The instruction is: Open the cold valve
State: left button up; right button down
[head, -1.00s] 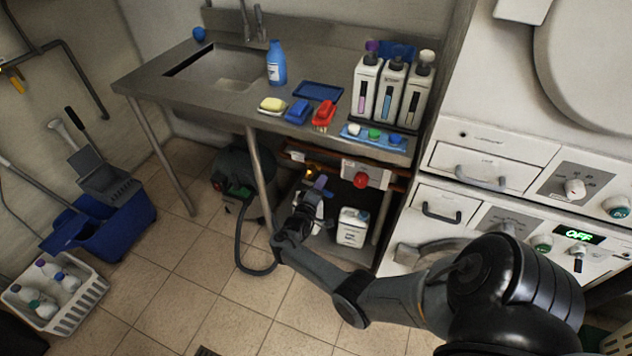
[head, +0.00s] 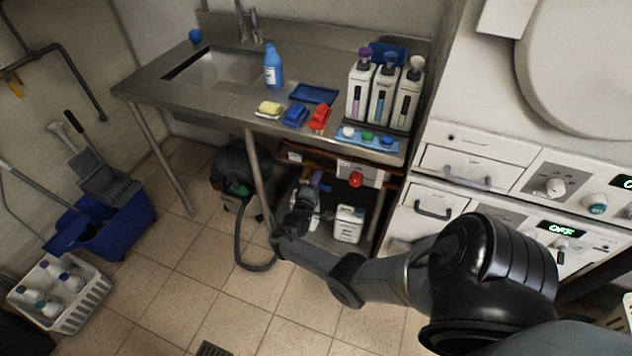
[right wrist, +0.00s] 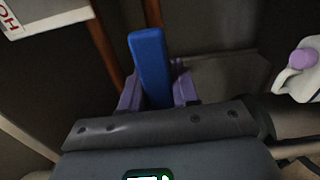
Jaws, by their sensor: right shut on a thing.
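A blue lever handle (right wrist: 150,62), which looks like the cold valve's, stands between the purple fingers of my right gripper (right wrist: 157,92) in the right wrist view. The gripper is shut on it. In the head view my right gripper (head: 317,181) reaches under the steel counter, in front of the lower shelf. There its wrist hides most of the handle and the valve body. Copper-coloured pipes (right wrist: 104,52) run behind the fingers in the wrist view. My left gripper is not in view.
A white box with a red knob (head: 356,180) hangs right of the gripper. A white jug (head: 348,224) stands below it. A counter leg (head: 259,175) and a dark vacuum with its hose (head: 240,180) are close on the left. The tiled floor in front is clear.

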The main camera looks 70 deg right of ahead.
jog(key=c, duration=0.9)
grip_release()
jog(key=a, duration=1)
jog(key=shift+w+a, duration=0.2)
jog(key=shift+a, duration=0.2)
jog(key=shift+s, duration=0.1)
